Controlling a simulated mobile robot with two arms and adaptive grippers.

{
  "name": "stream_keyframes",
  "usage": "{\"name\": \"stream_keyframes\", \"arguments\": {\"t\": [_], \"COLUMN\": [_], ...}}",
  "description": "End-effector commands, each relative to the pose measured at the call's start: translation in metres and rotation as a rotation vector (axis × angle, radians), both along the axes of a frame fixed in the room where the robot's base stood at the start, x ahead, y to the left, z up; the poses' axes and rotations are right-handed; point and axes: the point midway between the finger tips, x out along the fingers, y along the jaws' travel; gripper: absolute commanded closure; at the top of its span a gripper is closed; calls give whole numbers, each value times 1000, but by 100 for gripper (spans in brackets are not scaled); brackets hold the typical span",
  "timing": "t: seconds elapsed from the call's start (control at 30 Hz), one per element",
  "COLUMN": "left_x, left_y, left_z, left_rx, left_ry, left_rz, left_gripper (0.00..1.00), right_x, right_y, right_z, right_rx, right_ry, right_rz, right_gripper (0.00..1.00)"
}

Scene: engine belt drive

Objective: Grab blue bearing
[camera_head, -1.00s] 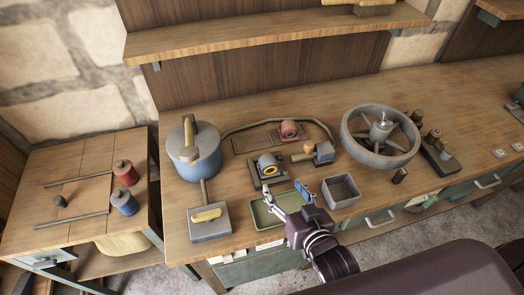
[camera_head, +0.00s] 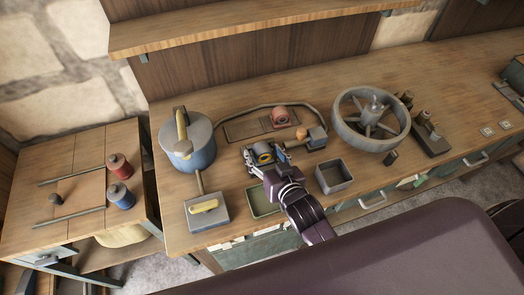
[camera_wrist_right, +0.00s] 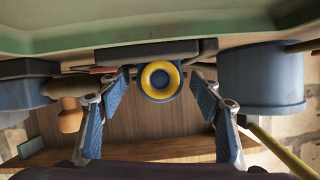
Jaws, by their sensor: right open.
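The blue bearing (camera_head: 262,148), with a yellow ring on its face, sits in a dark holder on the workbench. It also shows in the right wrist view (camera_wrist_right: 160,80), centred between the fingers. My right gripper (camera_head: 265,158) is open in front of the bearing, one finger to each side. In the right wrist view my right gripper (camera_wrist_right: 161,88) shows clear gaps between its blue finger pads and the bearing. The gripper hides part of the holder in the head view. My left gripper does not show.
A red bearing (camera_head: 280,116) stands behind. A wooden-handled block (camera_head: 317,138) is close on the right. A green tray (camera_head: 259,208) and a grey bin (camera_head: 333,188) lie nearer the front. A blue pot (camera_head: 190,158) stands left, and a large wheel (camera_head: 345,133) right.

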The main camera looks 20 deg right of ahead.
Motion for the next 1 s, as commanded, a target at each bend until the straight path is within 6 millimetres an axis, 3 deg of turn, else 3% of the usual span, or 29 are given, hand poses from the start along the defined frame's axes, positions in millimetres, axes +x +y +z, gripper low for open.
{"name": "stream_keyframes", "arguments": {"t": [0.23,0.77,1.0], "left_x": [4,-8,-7], "left_y": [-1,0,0], "left_z": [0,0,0], "left_rx": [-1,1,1], "left_ry": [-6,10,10], "left_rz": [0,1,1], "left_gripper": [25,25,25], "right_x": [1,1,2], "right_y": [0,0,0], "right_z": [-1,-2,0], "right_rx": [1,1,1], "right_ry": [0,2,-2], "right_rz": [0,0,-1], "right_gripper": [41,98,100]}}
